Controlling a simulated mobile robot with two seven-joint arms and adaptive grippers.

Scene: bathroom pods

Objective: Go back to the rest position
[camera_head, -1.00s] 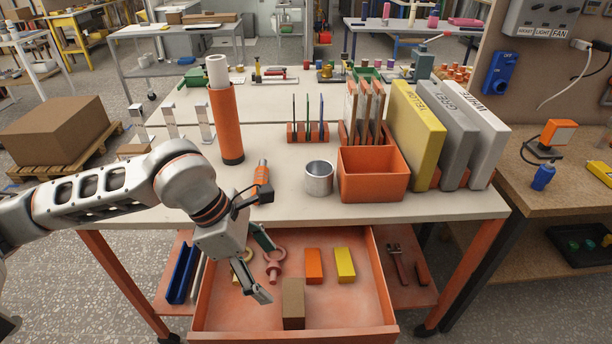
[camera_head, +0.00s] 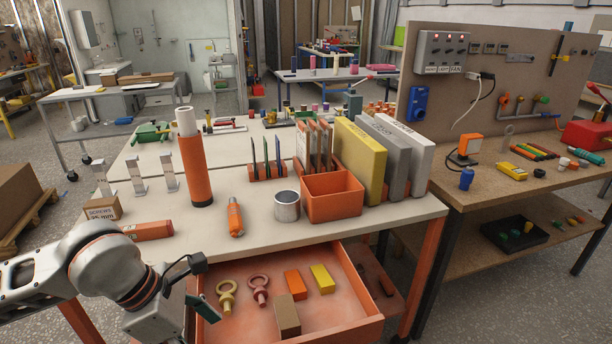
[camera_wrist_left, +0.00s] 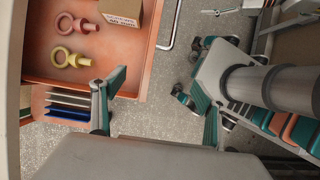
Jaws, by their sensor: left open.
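My left gripper (camera_head: 200,308) is at the lower left in the head view, beside the left edge of the open drawer, partly hidden by its own wrist. In the left wrist view its two fingers (camera_wrist_left: 163,100) are spread apart with nothing between them, over the floor just beside the drawer. The orange drawer (camera_head: 350,328) holds a yellow ring bolt (camera_head: 227,297), a pink ring bolt (camera_head: 259,290), an orange block (camera_head: 296,284), a yellow block (camera_head: 322,279) and a brown box (camera_head: 287,316). My right gripper is not in view.
The table top (camera_head: 265,232) above the drawer carries an orange tube (camera_head: 195,170), a metal can (camera_head: 287,206), an orange bin (camera_head: 333,198) and upright binders (camera_head: 361,160). A wooden workbench (camera_head: 480,187) stands to the right. Bare floor (camera_head: 470,300) shows at the lower right.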

